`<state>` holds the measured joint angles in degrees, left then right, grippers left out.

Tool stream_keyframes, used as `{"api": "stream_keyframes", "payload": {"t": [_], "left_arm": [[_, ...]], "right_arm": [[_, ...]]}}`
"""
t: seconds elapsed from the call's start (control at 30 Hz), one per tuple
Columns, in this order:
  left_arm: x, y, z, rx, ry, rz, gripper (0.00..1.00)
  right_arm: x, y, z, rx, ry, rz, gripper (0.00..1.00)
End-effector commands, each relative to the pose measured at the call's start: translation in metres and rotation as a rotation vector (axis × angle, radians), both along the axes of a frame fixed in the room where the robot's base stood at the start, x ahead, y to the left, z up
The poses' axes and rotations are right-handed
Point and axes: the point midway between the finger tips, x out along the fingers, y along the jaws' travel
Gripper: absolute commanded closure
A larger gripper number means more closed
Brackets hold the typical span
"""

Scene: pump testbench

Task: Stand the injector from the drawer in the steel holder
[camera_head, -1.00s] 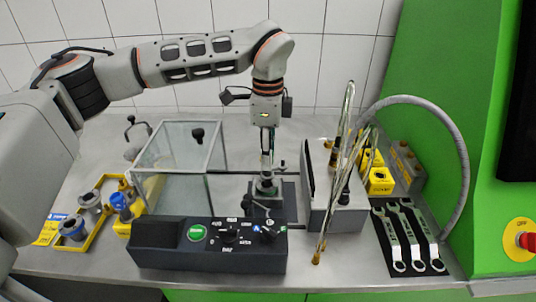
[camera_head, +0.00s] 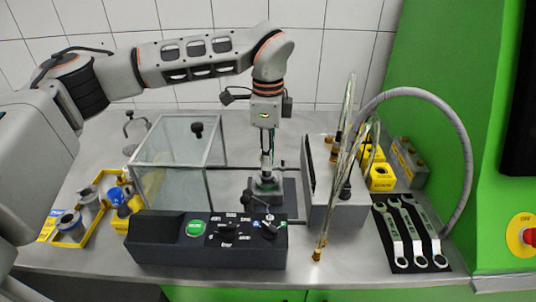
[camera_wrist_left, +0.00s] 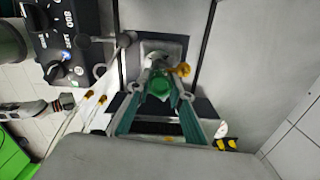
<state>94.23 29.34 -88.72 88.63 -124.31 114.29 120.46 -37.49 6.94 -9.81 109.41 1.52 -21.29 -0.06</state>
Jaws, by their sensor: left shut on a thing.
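My left gripper (camera_head: 266,168) points straight down over the steel holder (camera_head: 268,196), which stands behind the control box. In the left wrist view the injector sits between the green-grey fingers (camera_wrist_left: 158,92), above the holder's square plate (camera_wrist_left: 178,46). Its lower end is at the holder, but I cannot tell how deep it sits. The fingers and holder hide most of it in the head view. My right gripper is not in view.
A black control box (camera_head: 208,243) stands in front. A clear glass guard (camera_head: 172,172) is close on the left. A grey unit (camera_head: 338,208) with several clear hoses is close on the right. Wrenches (camera_head: 408,235) lie on a black mat farther right.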

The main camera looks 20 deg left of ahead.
Motion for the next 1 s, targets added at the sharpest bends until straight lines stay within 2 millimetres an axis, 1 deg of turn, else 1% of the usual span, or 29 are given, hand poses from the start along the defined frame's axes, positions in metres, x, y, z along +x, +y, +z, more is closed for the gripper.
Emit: {"api": "stream_keyframes", "payload": {"t": [0.57,1.0], "left_arm": [[0.0002,-0.0001,-0.0047,-0.001,-0.001,0.0,1.0],[0.0002,-0.0001,-0.0081,-0.001,-0.001,0.0,1.0]], "right_arm": [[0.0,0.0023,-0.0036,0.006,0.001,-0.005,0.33],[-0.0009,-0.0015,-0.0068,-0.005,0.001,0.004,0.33]]}}
